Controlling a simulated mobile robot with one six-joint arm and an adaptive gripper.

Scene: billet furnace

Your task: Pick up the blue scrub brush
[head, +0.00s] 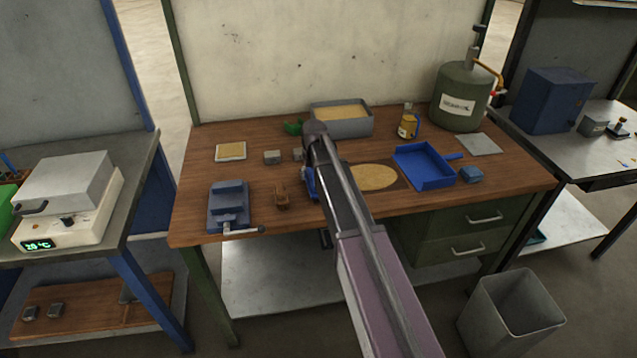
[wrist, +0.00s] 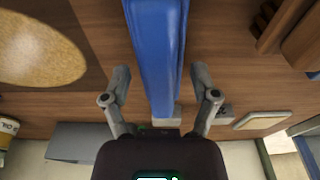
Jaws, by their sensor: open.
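A long blue object, which looks like the scrub brush (wrist: 155,45), runs from the top edge of the wrist view down between my fingers. In the head view only a blue sliver of it (head: 310,184) shows, left of my arm, which hides the rest. My gripper (wrist: 160,76) is open, with one finger on each side of the blue object and a gap on both sides. I cannot tell how far the fingertips are above the bench top. In the head view my arm mostly hides the gripper.
The wooden bench (head: 260,226) holds a blue vise (head: 229,205), a brown wooden piece (head: 282,198), small grey blocks (head: 272,157), a sand-filled grey tray (head: 369,122), a tan round patch (head: 375,177) and a blue dustpan (head: 427,167). A green canister (head: 461,95) stands at the back right.

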